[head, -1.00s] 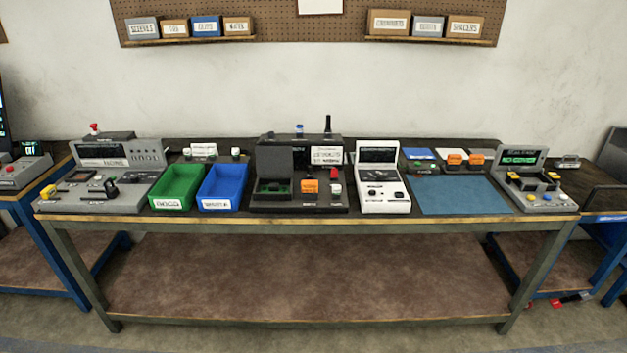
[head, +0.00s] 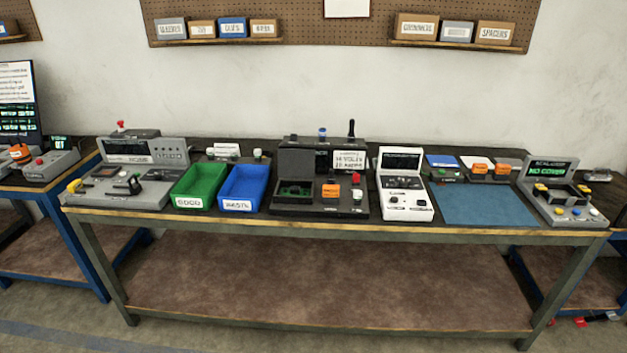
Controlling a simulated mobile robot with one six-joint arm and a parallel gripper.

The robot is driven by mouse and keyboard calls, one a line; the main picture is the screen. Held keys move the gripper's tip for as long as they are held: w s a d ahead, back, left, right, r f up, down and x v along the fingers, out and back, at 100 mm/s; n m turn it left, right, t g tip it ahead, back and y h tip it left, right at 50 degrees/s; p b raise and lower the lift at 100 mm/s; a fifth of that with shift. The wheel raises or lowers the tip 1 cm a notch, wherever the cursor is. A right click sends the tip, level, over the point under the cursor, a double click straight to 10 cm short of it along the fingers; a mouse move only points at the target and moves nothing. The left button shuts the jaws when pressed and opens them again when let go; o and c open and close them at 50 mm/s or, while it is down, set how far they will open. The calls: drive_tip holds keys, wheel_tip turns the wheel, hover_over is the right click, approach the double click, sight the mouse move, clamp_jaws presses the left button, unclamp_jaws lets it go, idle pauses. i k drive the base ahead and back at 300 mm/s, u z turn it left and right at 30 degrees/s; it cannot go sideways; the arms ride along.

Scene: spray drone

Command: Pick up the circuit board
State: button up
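A small dark green piece that looks like a circuit board (head: 294,190) sits inside the black test fixture (head: 310,207) at the middle of the workbench. The fixture's lid (head: 296,164) stands open. An orange block (head: 331,190) is to the right of the green piece. The green piece is too small to make out in detail. A dark flat part (head: 106,172) also shows on the grey machine at the left end; I cannot tell whether it is a board. My gripper and arm are not in view.
The workbench (head: 330,231) spans the view. A green bin (head: 199,186) and a blue bin (head: 243,188) stand left of the fixture. Right of it are a white instrument (head: 405,184), a bare blue mat (head: 485,206) and a grey sealer (head: 562,193). Another bench stands at the left.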

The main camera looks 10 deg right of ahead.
sight(294, 190)
drive_tip(key=i, duration=0.85)
drive_tip(key=z, duration=0.05)
